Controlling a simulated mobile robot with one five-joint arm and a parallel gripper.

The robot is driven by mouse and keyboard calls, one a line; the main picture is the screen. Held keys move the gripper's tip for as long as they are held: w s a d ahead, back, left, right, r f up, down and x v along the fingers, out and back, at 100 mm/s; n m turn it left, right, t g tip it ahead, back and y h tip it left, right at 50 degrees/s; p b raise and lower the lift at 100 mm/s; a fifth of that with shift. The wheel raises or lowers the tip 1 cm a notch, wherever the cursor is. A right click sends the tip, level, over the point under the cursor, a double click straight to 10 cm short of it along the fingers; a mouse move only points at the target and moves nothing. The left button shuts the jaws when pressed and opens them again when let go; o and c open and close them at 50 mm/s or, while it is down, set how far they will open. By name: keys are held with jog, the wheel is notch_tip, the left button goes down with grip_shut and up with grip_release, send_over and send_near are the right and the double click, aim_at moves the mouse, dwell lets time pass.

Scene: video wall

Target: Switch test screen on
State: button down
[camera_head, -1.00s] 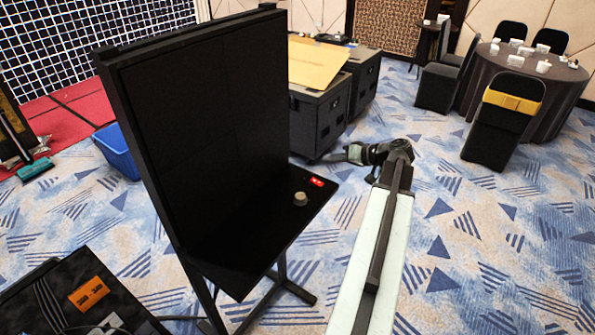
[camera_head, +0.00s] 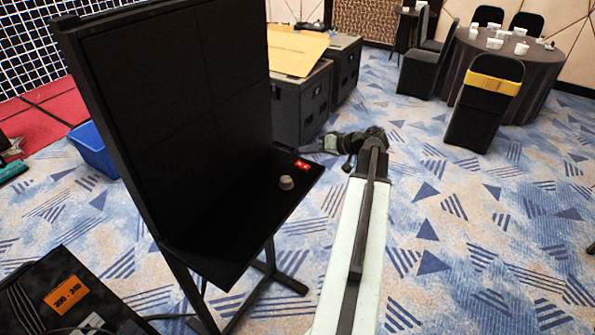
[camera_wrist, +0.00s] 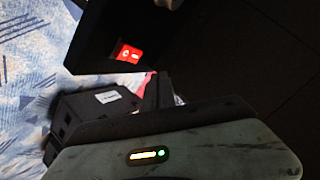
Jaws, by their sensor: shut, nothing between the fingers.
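The test screen (camera_head: 150,110) is a tall black panel on a stand, and its face is dark. A black shelf (camera_head: 225,225) juts from its lower edge. A red rocker switch (camera_head: 302,164) with white marks sits near the shelf's far right corner, next to a round grey-brown knob (camera_head: 286,183). The switch also shows in the wrist view (camera_wrist: 129,53), up and left of the fingers. My gripper (camera_head: 306,148) is shut and empty, just beyond the switch in the head view. In the wrist view my gripper (camera_wrist: 157,88) points up the picture; its fingertips are dark and hard to make out.
Black flight cases (camera_head: 301,105) with a tan board on top stand behind the shelf. A blue bin (camera_head: 92,150) is left of the screen. A black case with an orange label (camera_head: 66,293) is at lower left. Carpet on the right is open up to the chairs and round table (camera_head: 503,65).

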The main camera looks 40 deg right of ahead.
aim_at(304, 165)
jog(key=shift+w+a+f+b, duration=0.1)
jog(key=shift+w+f+b, duration=0.15)
jog(key=shift+f+b, duration=0.4)
jog(key=shift+w+f+b, duration=0.2)
jog(key=shift+f+b, duration=0.1)
jog(key=shift+f, duration=0.55)
dwell(0.8)
jog(key=shift+w+f+b, duration=0.15)
jog(key=shift+f+b, duration=0.2)
jog(key=shift+f, duration=0.05)
jog(key=shift+w+f+b, duration=0.1)
jog(key=shift+f+b, duration=0.25)
jog(key=shift+b, duration=0.05)
dwell(0.4)
jog(key=shift+r, duration=0.15)
jog(key=shift+s+r+p, duration=0.25)
jog(key=shift+r+p, duration=0.4)
jog(key=shift+p, duration=0.15)
jog(key=r+p, duration=0.2)
jog(key=s+r+p, duration=0.1)
jog(key=r+p, duration=0.2)
jog(key=shift+s, duration=0.2)
jog(key=shift+d+f, duration=0.15)
jog(key=shift+d, duration=0.05)
